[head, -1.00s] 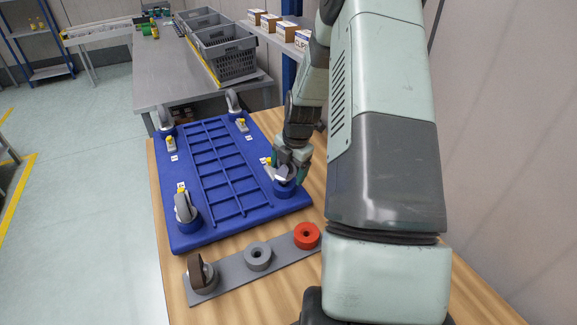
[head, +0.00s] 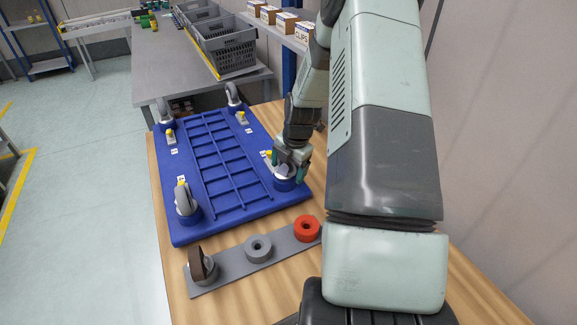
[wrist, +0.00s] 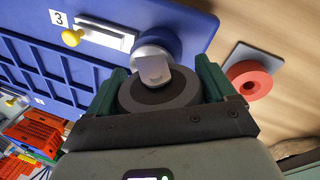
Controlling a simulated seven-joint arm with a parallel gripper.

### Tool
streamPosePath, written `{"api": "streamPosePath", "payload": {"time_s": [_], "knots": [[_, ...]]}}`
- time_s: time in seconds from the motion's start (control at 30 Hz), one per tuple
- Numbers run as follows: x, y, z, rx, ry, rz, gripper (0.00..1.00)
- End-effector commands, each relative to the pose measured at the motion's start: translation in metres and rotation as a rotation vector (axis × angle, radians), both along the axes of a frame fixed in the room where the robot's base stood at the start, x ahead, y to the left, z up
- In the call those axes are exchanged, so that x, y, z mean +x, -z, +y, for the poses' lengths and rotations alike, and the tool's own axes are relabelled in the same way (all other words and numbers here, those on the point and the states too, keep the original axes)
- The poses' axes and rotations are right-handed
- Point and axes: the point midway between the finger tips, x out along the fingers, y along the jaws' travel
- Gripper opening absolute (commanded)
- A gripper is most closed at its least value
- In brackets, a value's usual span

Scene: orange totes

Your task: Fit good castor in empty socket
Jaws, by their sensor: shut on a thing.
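The blue dolly base (head: 240,203) lies upside down on the wooden bench, with a ribbed middle and raised corner sockets. My gripper (head: 290,163) is at its near-right corner, over the blue socket (head: 286,184). The wrist view shows its green fingers (wrist: 161,90) shut on a castor with a dark grey wheel (wrist: 160,98) and pale fork. The fork meets the blue socket (wrist: 160,42); I cannot tell if its stem is fully in. Castors stand at the other corners, including near left (head: 184,200). A castor with a brown wheel (head: 198,263) stands on the grey strip.
The grey strip (head: 229,267) in front of the base also bears an empty grey ring (head: 258,247) and a red ring (head: 307,228). Yellow-knobbed latches (head: 182,184) sit by the corners. Grey crates (head: 228,47) stand on the bench behind. Bare wood lies in front.

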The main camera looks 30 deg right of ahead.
Motion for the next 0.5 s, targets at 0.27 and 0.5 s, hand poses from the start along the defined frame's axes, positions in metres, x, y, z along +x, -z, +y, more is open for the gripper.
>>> {"api": "streamPosePath", "payload": {"time_s": [0.27,0.5], "knots": [[0.0004,0.0002,-0.0001,0.0,0.0,-0.001,0.34],[0.0004,0.0031,0.0,0.0,0.0,0.0,0.34]]}}
